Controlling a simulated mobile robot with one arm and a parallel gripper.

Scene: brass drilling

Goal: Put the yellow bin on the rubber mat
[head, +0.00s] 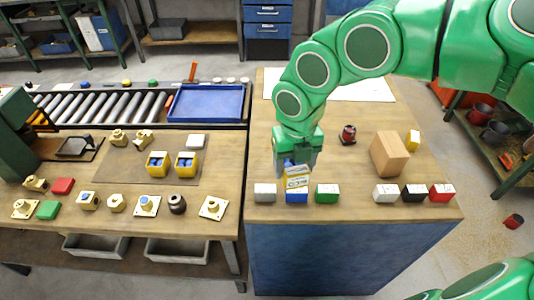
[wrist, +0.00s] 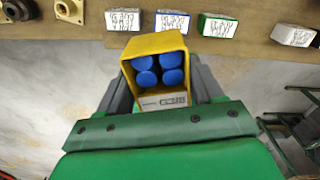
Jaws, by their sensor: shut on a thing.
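My gripper (head: 297,168) is shut on a yellow bin (head: 298,183), held at the front of the right wooden table, over or just behind a blue block. In the wrist view the yellow bin (wrist: 156,51) sits between my fingers, with several blue round pieces inside and a white label on its face. The rubber mat (head: 122,171) is a flat brown-grey sheet on the left bench. Two other yellow bins (head: 157,164) (head: 187,165) with blue pieces stand on the mat's right part. The bin's gap to the table is hard to tell.
A row of blocks runs along the right table's front: white (head: 265,193), blue (head: 298,197), green (head: 327,194) and others. A cardboard box (head: 389,154) stands at right. A white block (head: 196,141) and brass parts (head: 119,138) lie around the mat. A gap separates bench and table.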

